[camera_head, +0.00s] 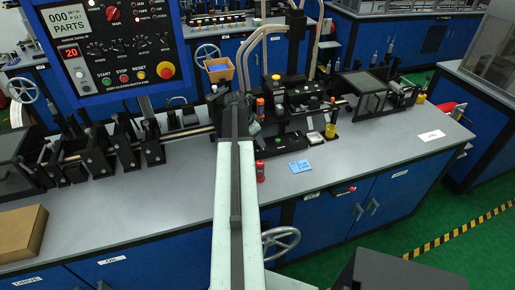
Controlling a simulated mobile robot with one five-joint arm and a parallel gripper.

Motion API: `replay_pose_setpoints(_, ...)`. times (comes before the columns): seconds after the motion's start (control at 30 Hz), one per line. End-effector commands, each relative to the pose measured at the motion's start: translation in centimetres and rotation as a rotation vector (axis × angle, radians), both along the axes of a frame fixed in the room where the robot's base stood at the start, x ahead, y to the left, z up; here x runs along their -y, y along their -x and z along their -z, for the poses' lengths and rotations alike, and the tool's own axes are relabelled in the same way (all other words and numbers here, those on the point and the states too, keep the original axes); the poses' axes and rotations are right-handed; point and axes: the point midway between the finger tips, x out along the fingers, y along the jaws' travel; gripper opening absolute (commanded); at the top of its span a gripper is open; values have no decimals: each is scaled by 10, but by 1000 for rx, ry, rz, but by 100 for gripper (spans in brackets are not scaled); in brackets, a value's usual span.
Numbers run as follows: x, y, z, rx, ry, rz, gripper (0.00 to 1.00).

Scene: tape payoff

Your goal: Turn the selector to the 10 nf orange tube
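My arm reaches away from the bottom centre, and its far end (237,102) is over the machine on the grey bench. The gripper's fingers are too small and dark to make out there, and any object between them is hidden. A small upright part with an orange-red top (260,102) stands just right of the arm's end. I cannot tell whether it is the orange tube. I cannot pick out a selector for certain on the machine. A control panel (75,22) at the upper left carries a red rotary knob (112,13) and a row of small black knobs.
A red bottle (260,171) and a blue card (299,166) lie close to my arm. A brown box (20,232) sits at left. A handwheel (281,242) juts from the bench front.

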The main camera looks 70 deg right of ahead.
Motion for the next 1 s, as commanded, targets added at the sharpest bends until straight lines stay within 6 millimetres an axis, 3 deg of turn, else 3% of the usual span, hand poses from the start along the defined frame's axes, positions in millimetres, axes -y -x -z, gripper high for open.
replay_pose_setpoints(0.07,4,2,15,0,0,0,50)
replay_pose_setpoints(0.33,4,3,13,0,0,-1,50)
replay_pose_setpoints(0.53,4,2,13,0,0,-1,0)
replay_pose_setpoints(1.0,3,3,13,0,0,-100,0)
